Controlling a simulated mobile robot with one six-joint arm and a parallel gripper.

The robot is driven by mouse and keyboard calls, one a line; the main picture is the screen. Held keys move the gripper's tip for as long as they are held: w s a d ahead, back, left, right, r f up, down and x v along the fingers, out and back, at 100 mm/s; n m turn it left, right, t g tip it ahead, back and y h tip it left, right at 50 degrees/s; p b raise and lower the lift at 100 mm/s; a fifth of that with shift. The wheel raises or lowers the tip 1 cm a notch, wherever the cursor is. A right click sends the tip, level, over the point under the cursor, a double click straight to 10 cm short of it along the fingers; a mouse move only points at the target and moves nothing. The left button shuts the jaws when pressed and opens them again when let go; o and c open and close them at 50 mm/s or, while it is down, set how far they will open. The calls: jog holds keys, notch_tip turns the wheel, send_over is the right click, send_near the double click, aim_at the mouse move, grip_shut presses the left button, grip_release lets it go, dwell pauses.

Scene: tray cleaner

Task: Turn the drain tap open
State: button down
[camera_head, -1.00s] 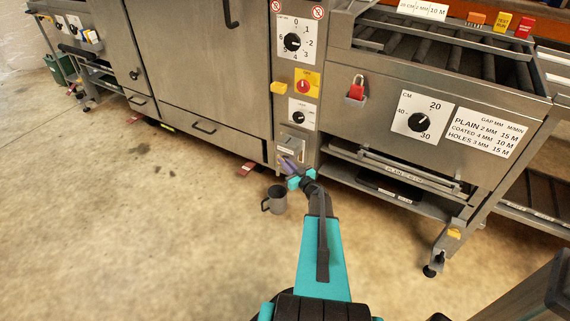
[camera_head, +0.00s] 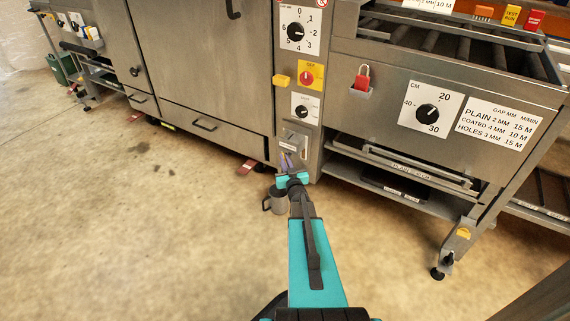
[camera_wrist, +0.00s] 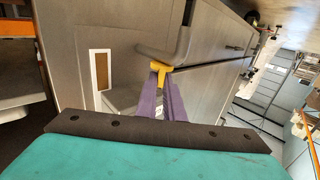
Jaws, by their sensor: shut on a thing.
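My gripper (camera_wrist: 163,96) has purple fingers and is shut on the yellow drain tap handle (camera_wrist: 159,70) in the wrist view. The handle sits just below a grey curved pipe-like part (camera_wrist: 172,42) on the machine's steel face. In the head view my gripper (camera_head: 287,162) is low on the machine's narrow control column, and the tap is too small or hidden there to make out. How far the tap is turned cannot be told.
A grey mug (camera_head: 275,201) stands on the floor just below my gripper. Dials and a yellow-backed red switch (camera_head: 311,75) sit above on the column. A roller conveyor frame (camera_head: 465,215) stands to the right. The floor at left is open.

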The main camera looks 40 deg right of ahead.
jog(key=shift+w+a+m+g+h+b, duration=0.15)
jog(key=shift+a+m+g+h+b, duration=0.05)
jog(key=shift+m+g+h+b, duration=0.9)
jog(key=shift+w+a+r+m+g+h, duration=0.1)
jog(key=shift+w+m+g+h, duration=0.1)
jog(key=shift+m+g+h, duration=0.8)
jog(key=m+g+h+p, duration=0.1)
jog(key=p, duration=0.1)
jog(key=m+g+h+p, duration=0.1)
jog(key=g+p, duration=0.1)
jog(key=p, duration=0.1)
jog(key=shift+w+a+r+h+p, duration=0.1)
jog(key=shift+w+r+h+p, duration=0.05)
jog(key=shift+w+h+p, duration=0.25)
jog(key=shift+m+g+p, duration=0.5)
jog(key=shift+g+p, duration=0.1)
jog(key=shift+p, duration=0.25)
jog(key=m+g+h+p, duration=0.1)
jog(key=g+p, duration=0.1)
jog(key=shift+w+p, duration=0.15)
jog(key=shift+p, duration=0.25)
jog(key=shift+a+m+g+p, duration=0.1)
jog(key=shift+m+g+p, duration=0.4)
jog(key=c, duration=1.9)
grip_release()
jog(key=shift+o, duration=0.2)
